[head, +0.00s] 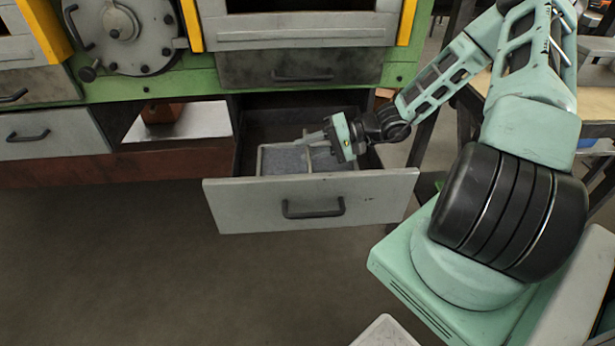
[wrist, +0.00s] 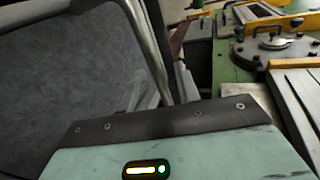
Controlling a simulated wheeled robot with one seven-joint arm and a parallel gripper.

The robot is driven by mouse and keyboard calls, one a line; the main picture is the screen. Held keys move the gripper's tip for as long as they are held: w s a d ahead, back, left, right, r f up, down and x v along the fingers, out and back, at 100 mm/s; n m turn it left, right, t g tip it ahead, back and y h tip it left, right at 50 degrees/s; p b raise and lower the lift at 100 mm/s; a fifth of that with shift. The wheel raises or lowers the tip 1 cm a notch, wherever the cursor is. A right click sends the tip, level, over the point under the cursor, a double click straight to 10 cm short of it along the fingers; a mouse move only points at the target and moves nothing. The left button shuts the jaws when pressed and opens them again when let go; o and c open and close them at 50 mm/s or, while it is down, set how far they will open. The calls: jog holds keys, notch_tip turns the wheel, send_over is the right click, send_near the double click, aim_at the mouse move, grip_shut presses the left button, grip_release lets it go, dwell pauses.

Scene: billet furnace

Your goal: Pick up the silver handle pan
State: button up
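The silver handle pan (head: 283,161) lies inside the open grey drawer, with a grey speckled inside and a pale metal rim. In the wrist view its grey surface (wrist: 60,75) fills the left, and a silver bar (wrist: 149,45) rises along its right side. My gripper (head: 309,146) is down in the drawer, over the right part of the pan and close to a silver bar there. One pale finger points left. The other finger is not clear, and I cannot tell whether the fingers touch the bar or are closed on it.
The open drawer (head: 240,208) has a front panel with a dark handle (head: 313,208). A closed drawer (head: 300,68) sits above it in the green furnace frame. An open recess (head: 178,122) lies to the left. A workbench (head: 597,100) stands right. The floor in front is clear.

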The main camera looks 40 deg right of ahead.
jog(key=shift+w+a+f, duration=0.1)
jog(key=shift+w+a, duration=0.05)
jog(key=shift+a, duration=0.1)
grip_shut()
dwell(1.3)
